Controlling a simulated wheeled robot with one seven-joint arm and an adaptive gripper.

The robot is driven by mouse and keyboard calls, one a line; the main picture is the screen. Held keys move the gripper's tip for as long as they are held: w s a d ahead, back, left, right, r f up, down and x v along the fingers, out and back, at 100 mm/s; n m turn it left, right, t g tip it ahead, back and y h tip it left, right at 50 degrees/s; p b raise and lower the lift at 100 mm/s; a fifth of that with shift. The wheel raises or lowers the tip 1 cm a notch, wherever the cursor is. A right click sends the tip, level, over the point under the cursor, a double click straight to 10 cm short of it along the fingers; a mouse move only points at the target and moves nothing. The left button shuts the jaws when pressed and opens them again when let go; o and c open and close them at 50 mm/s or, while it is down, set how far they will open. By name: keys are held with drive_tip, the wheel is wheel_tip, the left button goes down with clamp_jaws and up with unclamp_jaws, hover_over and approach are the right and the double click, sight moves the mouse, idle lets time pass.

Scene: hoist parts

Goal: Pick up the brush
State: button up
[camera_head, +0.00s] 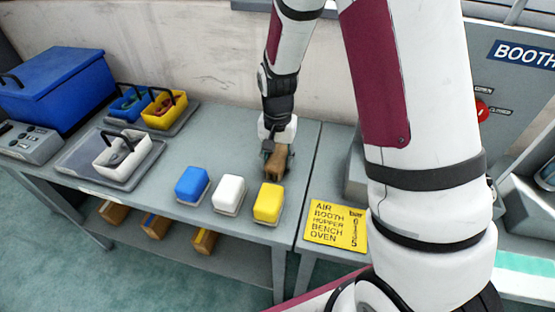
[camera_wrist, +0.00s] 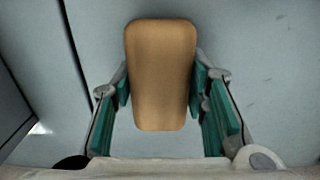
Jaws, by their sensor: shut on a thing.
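The brush has a tan wooden body.
Blue (camera_head: 191,184), white (camera_head: 229,192) and yellow (camera_head: 268,202) blocks stand along the front of the bench (camera_head: 225,150). Caddies and a blue box (camera_head: 55,85) stand at the left. A yellow sign (camera_head: 336,223) is at the right. Similar wooden pieces lie on the lower shelf.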

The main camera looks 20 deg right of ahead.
sight(279, 156)
drive_tip(key=shift+r, duration=0.45)
drive_tip(key=r, duration=0.3)
drive_tip(key=shift+s+d, duration=0.1)
drive_tip(key=shift+s, duration=0.15)
drive_tip(key=s+d, duration=0.1)
drive_tip(key=s, duration=0.3)
drive_tip(key=s+d, duration=0.2)
drive_tip(key=s, duration=0.3)
drive_tip(key=s+d+r, duration=0.1)
drive_tip(key=s+d, duration=0.1)
drive_tip(key=s, duration=0.3)
drive_tip(key=shift+s+d, duration=0.25)
